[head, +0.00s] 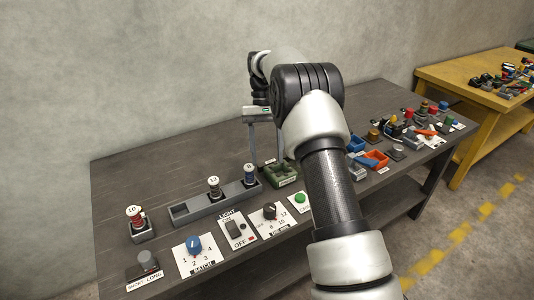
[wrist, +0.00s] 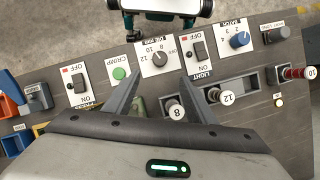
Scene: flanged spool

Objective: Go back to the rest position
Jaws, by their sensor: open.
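My gripper (head: 266,158) hangs over the grey workbench (head: 130,170), behind the green block and right of the spool tray. Its fingers are apart, with nothing between them. In the wrist view my gripper (wrist: 161,77) shows two spread fingers above the panels.
Along the front edge are a blue dial (head: 194,245), a light switch (head: 235,229), a black dial (head: 269,212) and a green button (head: 300,198). A green block (head: 284,176) sits near my gripper. Orange and blue bins (head: 376,158) stand right.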

